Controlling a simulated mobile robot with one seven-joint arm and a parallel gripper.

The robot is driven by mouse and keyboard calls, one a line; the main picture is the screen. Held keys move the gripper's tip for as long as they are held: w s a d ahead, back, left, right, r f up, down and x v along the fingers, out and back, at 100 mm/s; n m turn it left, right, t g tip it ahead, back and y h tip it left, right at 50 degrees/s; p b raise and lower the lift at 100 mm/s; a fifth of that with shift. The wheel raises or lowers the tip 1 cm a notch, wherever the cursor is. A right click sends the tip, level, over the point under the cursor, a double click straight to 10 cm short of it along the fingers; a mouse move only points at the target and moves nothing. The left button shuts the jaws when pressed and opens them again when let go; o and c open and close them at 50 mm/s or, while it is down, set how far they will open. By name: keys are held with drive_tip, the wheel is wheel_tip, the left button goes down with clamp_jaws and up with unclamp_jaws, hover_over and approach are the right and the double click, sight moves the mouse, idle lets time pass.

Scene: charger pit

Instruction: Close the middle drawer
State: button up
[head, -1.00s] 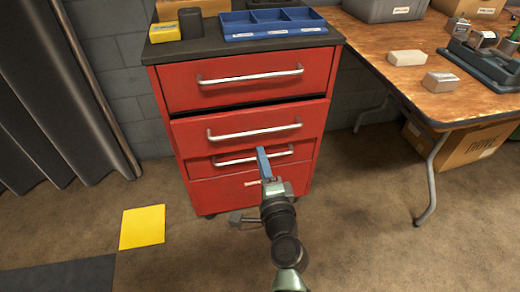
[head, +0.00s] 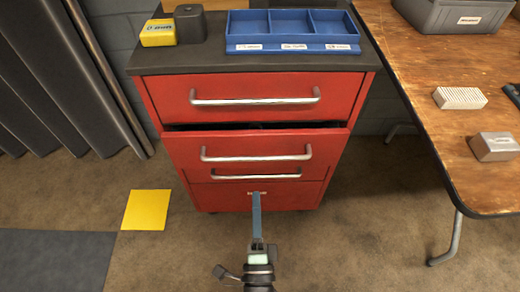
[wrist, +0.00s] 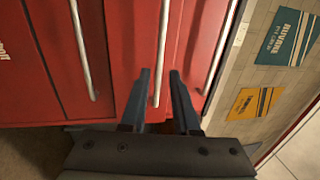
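The red cabinet (head: 352,100) stands ahead with its drawers facing me. The middle drawer (head: 180,152) sticks out partway, with a dark gap above its front, and its silver handle (head: 256,154) runs across it. The top drawer (head: 255,115) looks shut. A lower handle (head: 256,175) shows just under the middle drawer. My gripper (head: 256,196) is in front of the cabinet's lower part in the head view. In the wrist view its two fingers (wrist: 159,73) are apart, with a handle (wrist: 161,45) between them in the picture. I cannot tell whether they touch it.
A blue tray (head: 290,48), a yellow box (head: 158,33) and a dark block (head: 189,24) sit on the cabinet top. A wooden table (head: 425,60) stands close at right. The floor at left is open, with a yellow square (head: 146,210).

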sight(255, 157)
drive_tip(key=w+b, duration=0.1)
drive_tip(key=w, duration=0.2)
drive_tip(key=w+r+b, duration=0.1)
drive_tip(key=w, duration=0.3)
drive_tip(key=w+r+b, duration=0.1)
drive_tip(key=w, duration=0.3)
drive_tip(key=shift+w+r, duration=0.15)
drive_tip(key=shift+w, duration=0.1)
clamp_jaws()
idle(0.9)
